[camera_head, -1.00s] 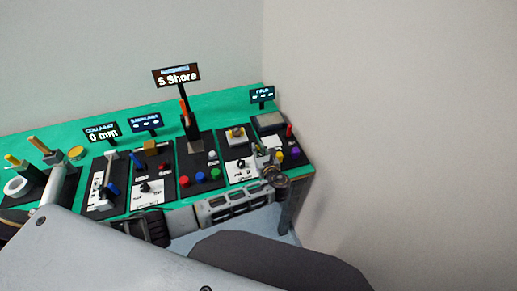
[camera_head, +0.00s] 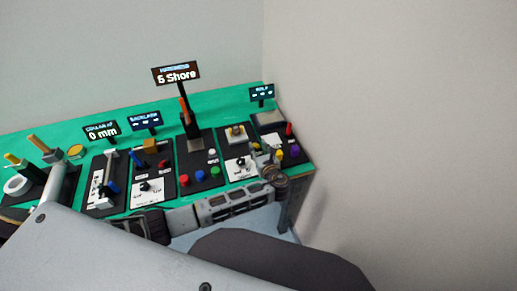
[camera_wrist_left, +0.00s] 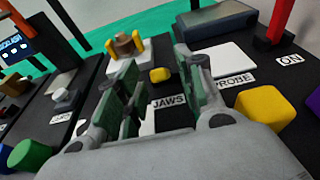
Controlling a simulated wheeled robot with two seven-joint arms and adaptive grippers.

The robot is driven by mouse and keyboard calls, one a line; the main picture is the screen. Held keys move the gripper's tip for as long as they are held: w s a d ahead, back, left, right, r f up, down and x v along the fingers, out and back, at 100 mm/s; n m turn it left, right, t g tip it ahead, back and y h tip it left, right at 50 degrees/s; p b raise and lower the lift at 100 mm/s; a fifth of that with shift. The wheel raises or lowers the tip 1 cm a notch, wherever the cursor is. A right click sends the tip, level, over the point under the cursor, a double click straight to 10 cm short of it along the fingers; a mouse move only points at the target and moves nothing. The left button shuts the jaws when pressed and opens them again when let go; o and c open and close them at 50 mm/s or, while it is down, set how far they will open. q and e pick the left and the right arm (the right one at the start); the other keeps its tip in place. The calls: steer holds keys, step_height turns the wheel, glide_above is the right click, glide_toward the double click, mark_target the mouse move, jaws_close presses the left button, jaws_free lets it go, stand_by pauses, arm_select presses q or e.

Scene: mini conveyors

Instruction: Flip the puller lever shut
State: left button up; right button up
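My left gripper (camera_head: 266,157) is over the front of the right-hand panels in the head view. In the left wrist view its two green-padded fingers (camera_wrist_left: 157,82) stand apart with nothing held between them. A small yellow knob (camera_wrist_left: 160,75) shows between the fingers, near a "JAWS" label. A brown and yellow pronged fixture (camera_wrist_left: 127,45) stands beyond the left finger. A red lever (camera_wrist_left: 279,22) stands upright by an "ON" label at the upper right; it also shows in the head view (camera_head: 289,130). No label reads "puller", so I cannot tell which part is its lever. My right gripper is out of view.
A yellow block (camera_wrist_left: 268,108) lies right of the fingers, by a "PROBE" label. A grey block (camera_wrist_left: 215,20) stands behind. Panels with coloured knobs and sign posts (camera_head: 176,75) line the green table (camera_head: 215,107). A wall is close on the right.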

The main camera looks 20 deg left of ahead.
arm_select(q)
steer(key=v, duration=1.1)
steer(key=shift+s+d, duration=0.3)
stand_by(0.3)
